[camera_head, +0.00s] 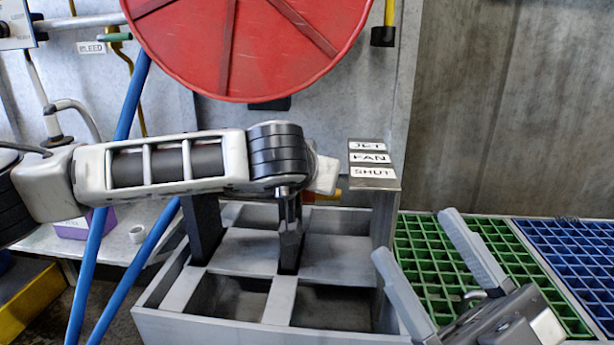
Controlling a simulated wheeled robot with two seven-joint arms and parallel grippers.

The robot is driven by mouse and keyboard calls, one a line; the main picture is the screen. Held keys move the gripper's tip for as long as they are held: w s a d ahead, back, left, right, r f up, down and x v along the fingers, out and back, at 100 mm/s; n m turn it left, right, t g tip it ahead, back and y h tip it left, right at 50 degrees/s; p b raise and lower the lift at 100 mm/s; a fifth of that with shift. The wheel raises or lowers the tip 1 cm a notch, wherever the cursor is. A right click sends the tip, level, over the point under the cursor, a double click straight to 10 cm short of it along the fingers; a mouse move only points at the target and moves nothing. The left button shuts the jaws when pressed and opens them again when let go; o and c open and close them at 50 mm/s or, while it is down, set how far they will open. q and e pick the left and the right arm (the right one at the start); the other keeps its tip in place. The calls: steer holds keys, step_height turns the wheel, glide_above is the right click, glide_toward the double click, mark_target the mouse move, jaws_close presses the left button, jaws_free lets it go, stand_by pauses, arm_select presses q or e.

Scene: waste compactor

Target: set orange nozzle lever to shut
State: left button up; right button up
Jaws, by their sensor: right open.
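A small orange piece (331,195), probably the nozzle lever, shows just left of and below the label plate; most of it is hidden behind the end of a white and black arm link that comes in from the left. The label plate (372,160) reads JET, FAN and SHUT from top to bottom. I cannot tell which label the lever points at. My right gripper (415,237) is open and empty at the lower right, its two grey fingers apart, below and right of the plate. My left gripper cannot be made out.
A grey compartmented bin (270,335) stands below the plate. A large red disc (248,45) hangs above. Green grating (415,240) and blue grating (585,250) lie at right. Blue poles (110,205) stand at left. The wall at upper right is clear.

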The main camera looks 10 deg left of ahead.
arm_select(q)
steer(key=shift+s+r, duration=0.35)
steer(key=shift+s, duration=0.05)
steer(key=p+v, duration=0.4)
steer(key=v, duration=1.1)
arm_select(e)
step_height(320, 180, down, 7)
steer(key=w+m+g+h, duration=0.1)
steer(key=m+h, duration=0.5)
steer(key=m, duration=0.2)
steer(key=shift+w+f+m+g+h, duration=0.2)
steer(key=shift+m+g+h, duration=0.1)
steer(key=shift+g+h, duration=0.1)
arm_select(q)
steer(key=shift+f, duration=0.1)
